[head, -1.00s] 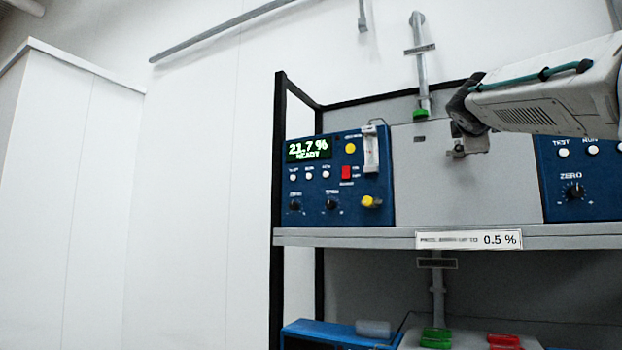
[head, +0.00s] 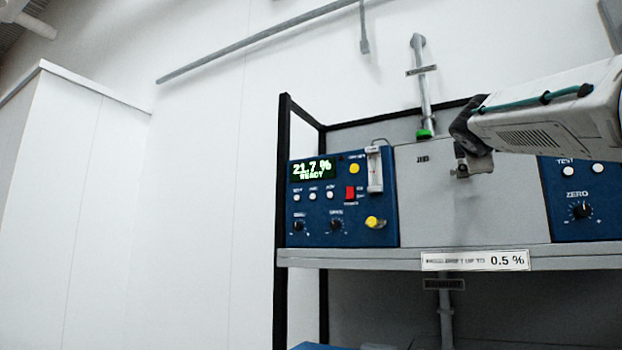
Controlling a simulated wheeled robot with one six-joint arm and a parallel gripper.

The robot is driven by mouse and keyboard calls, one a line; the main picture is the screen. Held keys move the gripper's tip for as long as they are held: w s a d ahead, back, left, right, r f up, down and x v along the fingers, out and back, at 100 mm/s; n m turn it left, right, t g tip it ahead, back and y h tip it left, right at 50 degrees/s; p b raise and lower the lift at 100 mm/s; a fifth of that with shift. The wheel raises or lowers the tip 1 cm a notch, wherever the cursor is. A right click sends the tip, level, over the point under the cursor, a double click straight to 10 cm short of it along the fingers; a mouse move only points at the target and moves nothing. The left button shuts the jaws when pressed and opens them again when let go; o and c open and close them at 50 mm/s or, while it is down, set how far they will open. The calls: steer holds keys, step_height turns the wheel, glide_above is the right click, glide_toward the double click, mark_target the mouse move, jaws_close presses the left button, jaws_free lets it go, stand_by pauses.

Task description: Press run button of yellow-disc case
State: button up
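A blue case (head: 318,220) with a yellow disc (head: 354,169) on its face stands on the left of the shelf. Its display (head: 313,171) reads 21.7 % READY. My gripper (head: 466,170) is right of this case, in front of a plain grey panel, and apart from the buttons. Its fingers are small and dark here, so I cannot tell whether they are open. Nothing held shows.
A second blue case (head: 580,190) stands at the right, partly behind my arm. A grey shelf edge (head: 350,257) carries a label (head: 476,260) reading 0.5 %. A black post (head: 283,200) bounds the shelf on the left. A grey pipe (head: 423,90) with a green end stands behind.

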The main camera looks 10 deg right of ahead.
jaws_close()
stand_by(1.8)
steer(key=s+a+f+m+g+y, duration=0.2)
steer(key=s+a+f, duration=0.15)
steer(key=f, duration=0.55)
steer(key=s+a+f+m+g+y, duration=0.15)
steer(key=s+f, duration=0.35)
steer(key=f, duration=0.5)
steer(key=s+a+f+m+g+y, duration=0.25)
steer(key=s+f, duration=0.25)
steer(key=f, duration=0.4)
steer(key=s+a+f+m+g+y, duration=0.2)
steer(key=s+a+f+g, duration=0.2)
steer(key=s+f, duration=0.7)
steer(key=s+a+f+m+g+y, duration=0.2)
steer(key=s+a+f, duration=0.5)
steer(key=s+f, duration=0.4)
step_height(320, 180, down, 5)
steer(key=shift+s+a+r+m+g, duration=0.15)
steer(key=shift+s+a+m+g, duration=0.2)
steer(key=shift+m+g, duration=0.45)
